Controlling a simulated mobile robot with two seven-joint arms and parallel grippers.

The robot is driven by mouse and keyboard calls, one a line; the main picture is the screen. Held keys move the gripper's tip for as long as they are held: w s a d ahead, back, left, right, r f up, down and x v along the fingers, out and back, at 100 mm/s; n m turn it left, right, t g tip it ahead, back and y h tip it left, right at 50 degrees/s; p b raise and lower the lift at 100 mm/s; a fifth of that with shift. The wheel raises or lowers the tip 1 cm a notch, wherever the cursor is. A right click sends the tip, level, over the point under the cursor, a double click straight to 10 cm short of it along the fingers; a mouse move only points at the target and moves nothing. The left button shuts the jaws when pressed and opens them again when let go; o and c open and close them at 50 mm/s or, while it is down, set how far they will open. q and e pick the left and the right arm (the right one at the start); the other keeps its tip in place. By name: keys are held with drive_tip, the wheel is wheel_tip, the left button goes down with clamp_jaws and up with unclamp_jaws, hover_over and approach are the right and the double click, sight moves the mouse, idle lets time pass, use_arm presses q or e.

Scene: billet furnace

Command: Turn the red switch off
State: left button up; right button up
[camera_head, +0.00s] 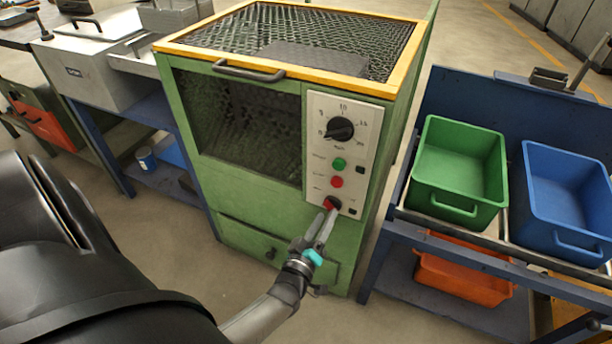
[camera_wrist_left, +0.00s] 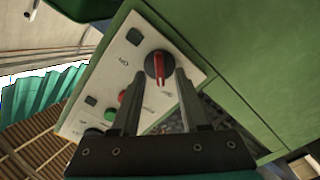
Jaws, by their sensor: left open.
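The red switch (camera_head: 331,202) is a dark round knob with a red handle, low on the pale control panel of the green furnace. In the left wrist view the red switch (camera_wrist_left: 159,68) lies just beyond my fingertips, its red handle between their lines. My left gripper (camera_head: 329,212) is open at the switch; its two fingers (camera_wrist_left: 156,88) point at the knob from either side. I cannot tell whether they touch it. My right gripper is not in view.
Above the switch on the panel (camera_head: 352,114) are a red button (camera_head: 337,182), a green button (camera_head: 339,164) and a large black dial (camera_head: 340,129). Green (camera_head: 461,135) and blue (camera_head: 568,165) bins stand on a blue rack at right. A metal box (camera_head: 85,72) stands at left.

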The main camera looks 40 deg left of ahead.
use_arm(q)
drive_tip(key=p+v, duration=0.2)
drive_tip(key=v, duration=1.1)
drive_tip(key=shift+p, duration=0.4)
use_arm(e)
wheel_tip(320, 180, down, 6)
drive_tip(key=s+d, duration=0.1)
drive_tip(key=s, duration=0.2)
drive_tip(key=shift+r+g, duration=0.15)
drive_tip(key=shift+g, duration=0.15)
use_arm(q)
drive_tip(key=shift+w+a, duration=0.1)
